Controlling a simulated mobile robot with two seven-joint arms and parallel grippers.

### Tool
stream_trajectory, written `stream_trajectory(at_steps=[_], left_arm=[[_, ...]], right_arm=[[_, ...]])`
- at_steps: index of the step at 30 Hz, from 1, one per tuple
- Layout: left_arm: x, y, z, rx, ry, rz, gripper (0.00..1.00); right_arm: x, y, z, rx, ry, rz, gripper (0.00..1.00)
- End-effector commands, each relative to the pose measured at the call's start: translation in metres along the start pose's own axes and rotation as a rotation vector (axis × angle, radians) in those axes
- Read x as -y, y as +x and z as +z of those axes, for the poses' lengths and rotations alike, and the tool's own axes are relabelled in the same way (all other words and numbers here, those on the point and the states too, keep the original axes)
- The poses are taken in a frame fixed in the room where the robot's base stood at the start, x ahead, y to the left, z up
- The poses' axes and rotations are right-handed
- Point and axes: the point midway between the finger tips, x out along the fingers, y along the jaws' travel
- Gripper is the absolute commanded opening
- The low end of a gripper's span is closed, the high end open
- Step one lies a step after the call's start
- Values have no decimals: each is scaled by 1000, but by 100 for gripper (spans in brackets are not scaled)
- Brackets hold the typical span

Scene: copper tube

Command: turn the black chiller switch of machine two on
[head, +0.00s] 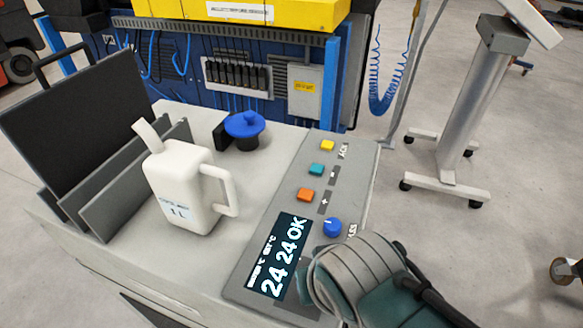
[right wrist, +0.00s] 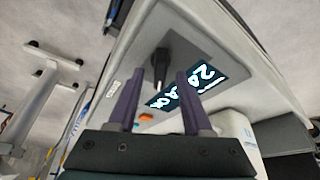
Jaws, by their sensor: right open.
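The black chiller switch (right wrist: 160,65) shows in the right wrist view on a dark grey plate at the end of the control panel. Its dark handle is long and narrow and points down the picture, toward my gripper. My right gripper (right wrist: 160,76) is open, with one purple finger on each side of the switch's line. I see no clear contact between fingers and switch. In the head view my right arm covers the near end of the panel (head: 237,284) and hides the switch. My left gripper is in neither view.
The lit display (head: 279,256) reads 24, 24 and OK. Beyond it are a blue knob (head: 332,227) and orange (head: 309,195), teal (head: 316,170) and yellow (head: 327,146) buttons. A white jug (head: 183,195) and blue-capped filler (head: 245,125) stand left.

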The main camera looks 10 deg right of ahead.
Motion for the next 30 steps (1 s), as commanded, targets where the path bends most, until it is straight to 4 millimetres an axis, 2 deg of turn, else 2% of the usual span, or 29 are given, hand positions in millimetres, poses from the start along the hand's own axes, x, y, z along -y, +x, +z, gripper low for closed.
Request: stream_trajectory(at_steps=[1, 6, 13, 19, 30], left_arm=[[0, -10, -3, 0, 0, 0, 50], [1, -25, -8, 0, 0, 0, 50], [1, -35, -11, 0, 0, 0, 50], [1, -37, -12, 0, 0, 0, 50], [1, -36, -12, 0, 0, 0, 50]], right_arm=[[0, -13, -2, 0, 1, -1, 50], [0, -45, -1, 1, 3, -1, 50], [1, -77, 0, 1, 2, -1, 50], [0, -88, 0, 2, 1, 0, 50], [0, -89, 0, 2, 1, 0, 50]])
